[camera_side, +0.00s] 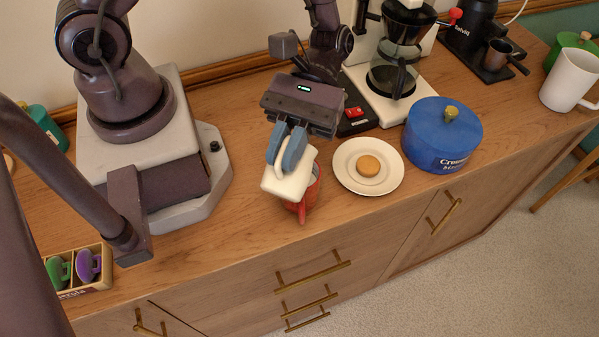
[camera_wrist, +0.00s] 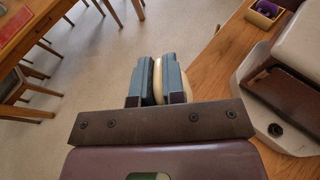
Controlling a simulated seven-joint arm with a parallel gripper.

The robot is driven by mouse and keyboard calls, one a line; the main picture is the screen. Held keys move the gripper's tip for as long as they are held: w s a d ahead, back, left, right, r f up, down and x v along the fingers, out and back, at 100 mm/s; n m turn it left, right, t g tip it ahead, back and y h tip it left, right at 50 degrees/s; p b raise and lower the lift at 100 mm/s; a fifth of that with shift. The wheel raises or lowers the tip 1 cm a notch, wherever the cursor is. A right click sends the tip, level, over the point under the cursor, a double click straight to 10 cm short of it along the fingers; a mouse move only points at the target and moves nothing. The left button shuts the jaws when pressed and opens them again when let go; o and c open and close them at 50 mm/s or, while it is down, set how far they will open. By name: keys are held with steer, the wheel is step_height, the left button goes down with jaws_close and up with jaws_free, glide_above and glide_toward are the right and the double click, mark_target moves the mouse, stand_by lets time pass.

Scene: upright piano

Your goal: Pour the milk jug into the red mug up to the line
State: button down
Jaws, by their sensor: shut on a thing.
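The white milk jug (camera_side: 288,183) is held just above the red mug (camera_side: 313,190) in the side view and looks tilted. The jug covers much of the mug's opening, so the line and the level inside are hidden. The mug stands upright on the wooden top near its front edge, its handle toward the front. My gripper (camera_side: 286,150) is shut on the jug's handle. In the wrist view my gripper (camera_wrist: 160,80) shows its blue-grey fingers around a cream part of the jug (camera_wrist: 158,82). I cannot see any stream of milk.
A white plate (camera_side: 344,183) with a round biscuit (camera_side: 368,166) lies right of the mug. A blue tin (camera_side: 436,145) and a white coffee maker (camera_side: 402,108) stand beyond it. A white pitcher (camera_side: 568,80) is at far right. A box (camera_side: 103,265) with colored items is front left.

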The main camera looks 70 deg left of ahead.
steer(key=shift+w+a+r+g+h, duration=0.15)
steer(key=shift+w+r+g+h, duration=0.05)
steer(key=shift+g+h, duration=0.1)
stand_by(0.9)
steer(key=shift+w+a+f+g+h+p, duration=0.3)
steer(key=shift+f+g+h+p, duration=0.1)
steer(key=shift+g+h+p, duration=0.2)
stand_by(1.9)
steer(key=shift+w+a+r+g+h+p, duration=0.35)
steer(key=shift+w+a+g+h+p, duration=0.4)
steer(key=shift+g+h, duration=0.25)
stand_by(3.3)
